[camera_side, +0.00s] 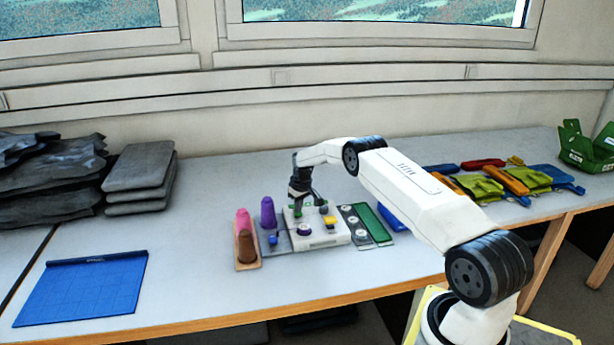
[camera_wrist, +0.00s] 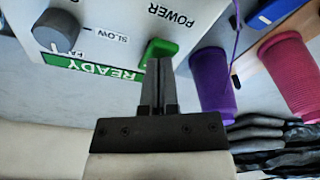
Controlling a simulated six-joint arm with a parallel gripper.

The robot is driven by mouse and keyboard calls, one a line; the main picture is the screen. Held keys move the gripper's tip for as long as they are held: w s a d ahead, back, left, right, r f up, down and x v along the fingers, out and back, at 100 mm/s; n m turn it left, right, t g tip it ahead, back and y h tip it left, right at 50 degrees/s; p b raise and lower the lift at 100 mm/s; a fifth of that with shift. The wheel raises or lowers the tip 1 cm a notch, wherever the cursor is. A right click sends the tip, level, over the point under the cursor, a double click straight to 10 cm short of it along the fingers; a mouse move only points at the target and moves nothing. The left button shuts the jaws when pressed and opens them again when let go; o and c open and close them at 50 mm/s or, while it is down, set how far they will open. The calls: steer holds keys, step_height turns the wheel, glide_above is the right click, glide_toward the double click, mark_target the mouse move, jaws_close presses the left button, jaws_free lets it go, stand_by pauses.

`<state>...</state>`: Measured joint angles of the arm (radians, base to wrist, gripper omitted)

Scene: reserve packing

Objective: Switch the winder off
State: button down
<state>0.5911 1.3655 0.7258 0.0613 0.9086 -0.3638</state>
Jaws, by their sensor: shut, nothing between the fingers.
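The winder is a white box (camera_side: 322,241) on the table in the middle of the side view. Its top panel (camera_wrist: 118,22) fills the upper part of the wrist view, with the printed words POWER, SLOW and READY. The green power switch (camera_wrist: 157,50) stands beside POWER. A grey knob (camera_wrist: 56,30) sits by SLOW, and the READY label (camera_wrist: 95,66) is green. My gripper (camera_wrist: 159,62) is shut and empty, its fingertips at the green switch; I cannot tell whether they touch it. In the side view my gripper (camera_side: 303,206) is over the winder's back left.
A purple cone (camera_side: 268,212) stands close left of the winder, beside pink (camera_side: 243,219) and brown (camera_side: 246,247) cones on a wooden base. A green-topped tray (camera_side: 371,224) lies to the right. A blue mat (camera_side: 84,288) lies far left, with bare table between.

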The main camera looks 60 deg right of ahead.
steer(key=shift+f, duration=0.3)
steer(key=shift+r, duration=3.55)
